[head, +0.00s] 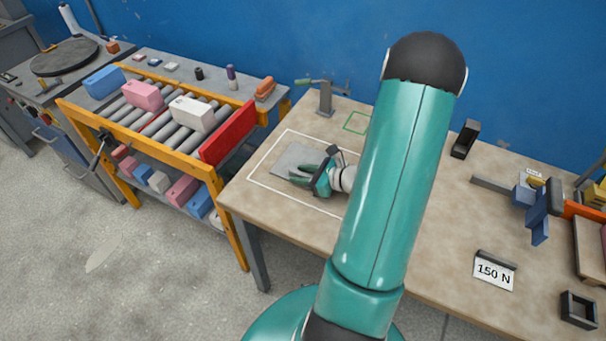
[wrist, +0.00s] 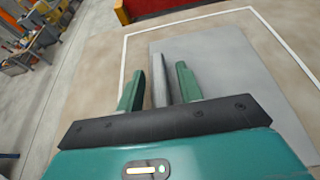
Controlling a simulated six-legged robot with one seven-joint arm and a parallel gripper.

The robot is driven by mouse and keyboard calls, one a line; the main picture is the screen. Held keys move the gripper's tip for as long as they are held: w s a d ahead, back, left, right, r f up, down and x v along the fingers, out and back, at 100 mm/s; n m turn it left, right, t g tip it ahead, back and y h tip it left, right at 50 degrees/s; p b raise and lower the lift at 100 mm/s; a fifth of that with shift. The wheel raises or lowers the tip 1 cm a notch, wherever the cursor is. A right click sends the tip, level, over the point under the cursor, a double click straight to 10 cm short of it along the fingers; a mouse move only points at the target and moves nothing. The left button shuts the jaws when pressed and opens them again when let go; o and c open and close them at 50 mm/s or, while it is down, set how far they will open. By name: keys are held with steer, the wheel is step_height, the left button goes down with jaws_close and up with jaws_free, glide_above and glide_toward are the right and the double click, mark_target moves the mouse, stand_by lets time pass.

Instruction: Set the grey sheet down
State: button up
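The grey sheet (head: 295,154) lies flat on the tan bench, inside a white outline, in the head view. In the wrist view the sheet (wrist: 226,62) fills the area ahead and to the right of the fingers, inside the same outline. My gripper (head: 297,174) is low over the sheet, its green fingers apart. In the wrist view a narrow grey bar (wrist: 159,80) stands between the fingertips of my gripper (wrist: 160,84), with a gap showing on each side. I cannot tell whether the bar is part of the sheet. My wrist hides the sheet's near right part.
A roller rack (head: 160,118) with coloured blocks and a red panel (head: 229,132) stands left of the bench. A grey clamp stand (head: 325,98) is behind the outline. A 150 N sign (head: 494,270) and a blue clamp (head: 538,210) are at right.

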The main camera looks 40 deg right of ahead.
steer(key=v, duration=1.2)
steer(key=shift+r, duration=0.15)
steer(key=w+a+r+n+g+y, duration=0.1)
steer(key=a+r+n+g, duration=0.25)
steer(key=a+n, duration=0.3)
steer(key=w+a+r+n+g, duration=0.25)
steer(key=a+r+n, duration=0.2)
steer(key=a, duration=0.25)
steer(key=w+a+r+n+g+y, duration=0.1)
steer(key=a+r+n+g, duration=0.2)
steer(key=a+n, duration=0.35)
steer(key=s+a+r+n+t+h, duration=0.1)
steer(key=s+a+r+n+h, duration=0.1)
steer(key=a+r+n, duration=0.3)
steer(key=s+a+r+n+h, duration=0.2)
steer(key=a+r+n+h, duration=0.2)
steer(key=n, duration=0.5)
step_height(320, 180, up, 3)
steer(key=shift+s+a+f+t+h, duration=0.15)
steer(key=shift+s+a+t+h, duration=0.2)
steer(key=shift+a, duration=0.55)
